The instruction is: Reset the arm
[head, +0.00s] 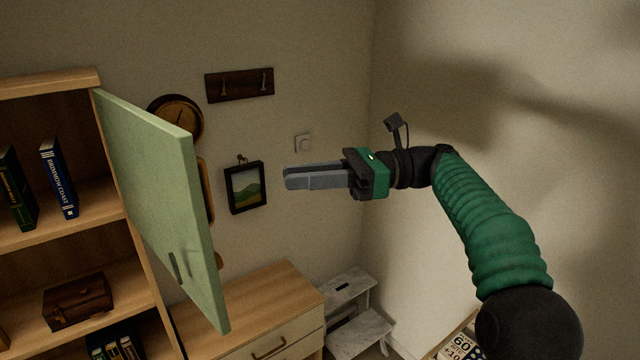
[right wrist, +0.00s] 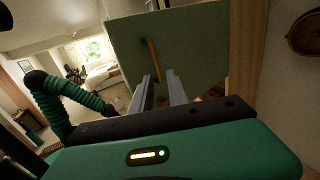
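My right gripper (head: 286,178) is raised in front of the back wall, fingers pointing left, empty. In the right wrist view its two grey fingers (right wrist: 162,82) stand apart with a gap between them. The arm comes in from the lower right of the head view. My left gripper shows in neither view; a green ridged arm of mine is at the left of the wrist view. The pale green cabinet door (head: 160,190) stands swung open, left of the fingertips and apart from them in the head view. Its handle (right wrist: 153,60) appears beyond the fingers.
A wooden shelf unit (head: 60,235) with books and a small brown chest (head: 78,302) is at left. A dresser (head: 265,300) and a grey step stool (head: 350,310) stand below. A picture (head: 246,187), clock (head: 176,118) and hook rack (head: 240,84) hang on the wall.

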